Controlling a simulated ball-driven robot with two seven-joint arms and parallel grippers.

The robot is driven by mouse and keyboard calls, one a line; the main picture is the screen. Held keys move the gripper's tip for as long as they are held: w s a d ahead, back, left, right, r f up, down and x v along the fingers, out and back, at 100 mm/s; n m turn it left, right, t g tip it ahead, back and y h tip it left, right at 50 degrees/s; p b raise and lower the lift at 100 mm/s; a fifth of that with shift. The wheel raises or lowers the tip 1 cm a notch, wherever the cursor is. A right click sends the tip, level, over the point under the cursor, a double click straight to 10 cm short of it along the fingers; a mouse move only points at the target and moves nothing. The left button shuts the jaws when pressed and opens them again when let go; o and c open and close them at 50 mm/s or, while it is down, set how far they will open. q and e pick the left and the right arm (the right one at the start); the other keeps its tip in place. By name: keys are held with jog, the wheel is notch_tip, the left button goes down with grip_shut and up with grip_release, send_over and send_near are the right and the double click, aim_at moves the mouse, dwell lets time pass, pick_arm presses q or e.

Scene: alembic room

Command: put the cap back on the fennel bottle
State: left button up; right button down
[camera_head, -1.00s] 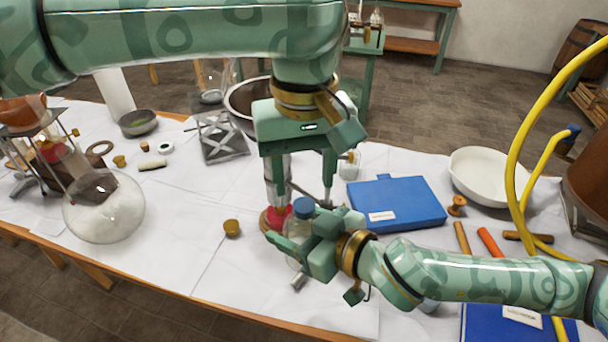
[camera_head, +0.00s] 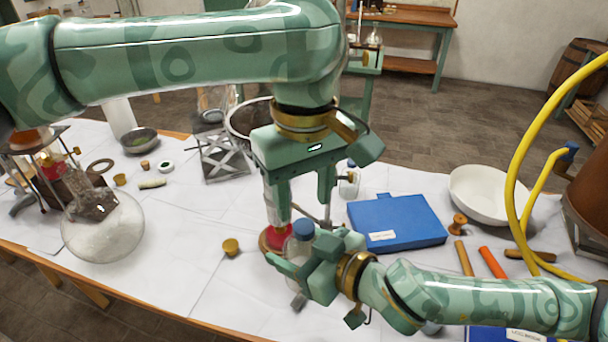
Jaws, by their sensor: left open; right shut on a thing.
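My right gripper (camera_head: 312,265) is shut on a clear bottle (camera_head: 297,252) near the front middle of the table. A blue cap (camera_head: 303,229) sits at the bottle's mouth; I cannot tell whether it is fully seated. The bottle looks upright, its lower part largely hidden by the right gripper. The label cannot be read, so I cannot confirm it is fennel. My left gripper (camera_head: 301,208) is open and empty, pointing down above and behind the cap. Its fingers are apart and do not visibly hold the cap.
A red-based stand (camera_head: 276,237) is close behind the bottle. A blue box (camera_head: 397,222) lies to the right, a white bowl (camera_head: 487,195) beyond it. A round glass flask (camera_head: 103,230) stands left. White cloth between is clear.

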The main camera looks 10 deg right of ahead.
aim_at(304, 225)
pick_arm(q)
jog(key=shift+f, duration=2.35)
jog(key=c, duration=1)
jog(key=m, duration=0.3)
jog(key=o, duration=1.1)
jog(key=shift+c, duration=0.2)
